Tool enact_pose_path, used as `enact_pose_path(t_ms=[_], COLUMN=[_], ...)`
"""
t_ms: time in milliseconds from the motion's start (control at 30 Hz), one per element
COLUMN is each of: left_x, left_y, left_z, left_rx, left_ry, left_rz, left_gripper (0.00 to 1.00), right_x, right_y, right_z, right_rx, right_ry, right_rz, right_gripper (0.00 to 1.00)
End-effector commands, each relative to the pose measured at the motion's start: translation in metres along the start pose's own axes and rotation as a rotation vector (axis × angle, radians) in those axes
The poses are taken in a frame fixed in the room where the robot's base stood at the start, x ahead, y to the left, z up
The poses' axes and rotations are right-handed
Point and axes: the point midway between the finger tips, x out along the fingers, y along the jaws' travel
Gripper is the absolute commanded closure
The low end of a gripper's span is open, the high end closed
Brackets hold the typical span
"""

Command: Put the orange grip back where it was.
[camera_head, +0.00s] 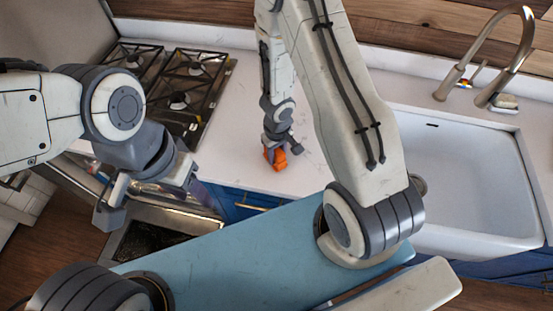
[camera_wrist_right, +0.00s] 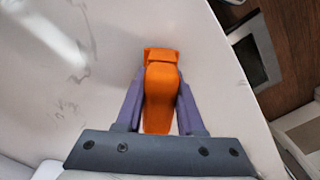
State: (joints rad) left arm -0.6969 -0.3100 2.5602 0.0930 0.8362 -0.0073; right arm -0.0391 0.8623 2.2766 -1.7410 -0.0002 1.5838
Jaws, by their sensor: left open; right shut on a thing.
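The orange grip (camera_head: 279,158) is at the front part of the white countertop in the head view, between the stove and the sink. In the right wrist view the orange grip (camera_wrist_right: 161,88) lies between the two purple fingers. My right gripper (camera_head: 275,149) is shut on it and points down at the counter. I cannot tell whether the grip touches the counter. My left gripper (camera_head: 148,200) is open and empty, in front of the stove. The underside of the orange grip is hidden.
The white countertop (camera_head: 235,140) is clear around the grip, and its front edge is close. A gas stove (camera_head: 180,95) is at the left. A white sink (camera_head: 465,165) with a tall faucet (camera_head: 500,60) is at the right. An open oven (camera_head: 165,228) is below the stove.

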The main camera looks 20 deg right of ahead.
Motion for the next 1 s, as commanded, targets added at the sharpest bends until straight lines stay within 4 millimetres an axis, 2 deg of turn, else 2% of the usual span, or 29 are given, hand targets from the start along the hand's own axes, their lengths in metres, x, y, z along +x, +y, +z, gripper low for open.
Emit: enact_pose_path(t_ms=[33, 467, 500, 533, 567, 867, 1000], left_x=[0.006, 0.009, 0.007, 0.007, 0.007, 0.006, -0.003], left_y=[0.0, -0.001, -0.001, -0.001, -0.001, -0.001, 0.0], left_z=[0.0, 0.0, 0.0, 0.0, 0.0, 0.0, 0.0], left_rx=[0.0, -0.001, -0.001, -0.001, -0.001, -0.001, -0.001], left_ry=[0.0, 0.0, 0.0, 0.0, 0.0, 0.0, 0.0], left_rz=[0.0, 0.0, 0.0, 0.0, 0.0, 0.0, 0.0], left_gripper=[0.5, 0.5, 0.5, 0.5, 0.5, 0.5, 0.5], right_x=[0.006, 0.009, 0.007, 0.007, 0.007, 0.006, -0.003], right_y=[0.0, 0.003, 0.003, 0.003, 0.003, 0.003, 0.003], right_z=[0.0, 0.001, 0.001, 0.001, 0.001, 0.001, 0.001], right_rx=[0.0, 0.005, 0.005, 0.005, 0.006, 0.006, 0.005], right_ry=[0.0, -0.001, -0.001, -0.001, -0.001, -0.001, -0.001], right_rz=[0.0, 0.0, 0.0, 0.0, 0.0, 0.0, 0.0], right_gripper=[1.0, 1.0, 0.48, 0.36, 0.33, 0.33, 0.33])
